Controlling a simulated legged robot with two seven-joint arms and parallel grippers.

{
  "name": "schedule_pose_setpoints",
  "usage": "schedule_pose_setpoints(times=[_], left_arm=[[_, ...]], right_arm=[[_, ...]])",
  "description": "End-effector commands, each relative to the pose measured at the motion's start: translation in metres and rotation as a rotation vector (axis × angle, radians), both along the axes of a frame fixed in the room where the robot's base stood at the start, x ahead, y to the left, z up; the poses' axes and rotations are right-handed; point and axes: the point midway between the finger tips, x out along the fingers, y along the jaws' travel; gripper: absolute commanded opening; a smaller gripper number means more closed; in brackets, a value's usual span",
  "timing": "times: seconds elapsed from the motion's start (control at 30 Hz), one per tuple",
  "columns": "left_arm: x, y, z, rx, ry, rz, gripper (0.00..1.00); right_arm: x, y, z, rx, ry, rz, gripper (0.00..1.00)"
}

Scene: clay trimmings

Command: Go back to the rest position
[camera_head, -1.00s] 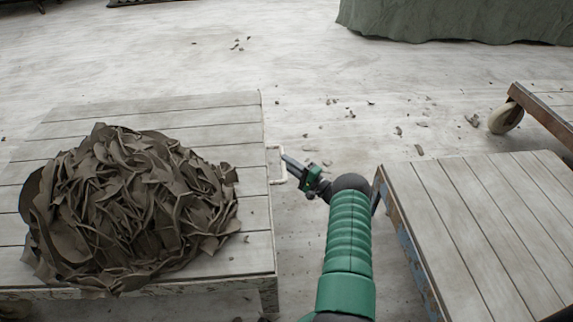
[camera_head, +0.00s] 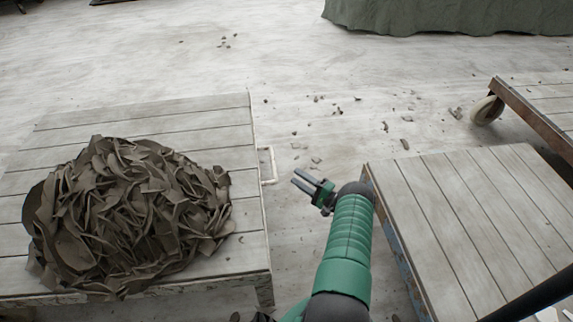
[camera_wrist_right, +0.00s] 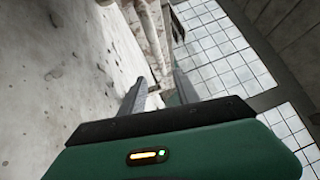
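My right gripper (camera_head: 297,182) is in the gap between the two low plank platforms in the head view. Its two fingers point to the left, with a narrow gap between them and nothing held. They stand near the pale handle (camera_head: 267,166) on the left platform's side, apart from it in the picture. In the right wrist view, the two grey fingers (camera_wrist_right: 160,82) are also apart and empty. My left gripper does not show.
A heap of brown clay trimmings (camera_head: 130,215) lies on the left platform (camera_head: 200,112). The right platform (camera_head: 455,205) is bare, close beside my right arm. A wheeled cart (camera_head: 540,105) stands behind it. Small crumbs lie on the pale floor (camera_head: 300,70).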

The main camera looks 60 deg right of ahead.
Motion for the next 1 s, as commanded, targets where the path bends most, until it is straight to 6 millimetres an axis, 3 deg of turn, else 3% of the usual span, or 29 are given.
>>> schedule_pose_setpoints(times=[0.2, 0.63, 0.77, 0.87, 0.9, 0.97, 1.0], left_arm=[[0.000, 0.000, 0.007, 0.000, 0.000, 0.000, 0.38], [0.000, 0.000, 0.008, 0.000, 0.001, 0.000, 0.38], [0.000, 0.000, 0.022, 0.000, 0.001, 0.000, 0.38], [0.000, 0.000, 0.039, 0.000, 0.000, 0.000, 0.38], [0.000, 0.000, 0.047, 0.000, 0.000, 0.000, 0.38], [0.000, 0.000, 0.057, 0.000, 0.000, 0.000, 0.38], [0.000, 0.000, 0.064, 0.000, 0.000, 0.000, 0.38]], right_arm=[[-0.017, 0.002, -0.003, 0.000, 0.000, 0.001, 0.38], [-0.012, 0.000, 0.001, -0.014, 0.008, -0.003, 0.38], [0.037, -0.013, 0.038, -0.154, 0.104, -0.056, 0.38], [0.103, -0.014, 0.088, -0.353, 0.262, -0.120, 0.38], [0.130, -0.007, 0.110, -0.441, 0.340, -0.138, 0.38], [0.165, 0.015, 0.142, -0.570, 0.463, -0.146, 0.38], [0.184, 0.037, 0.162, -0.652, 0.546, -0.135, 0.38]])
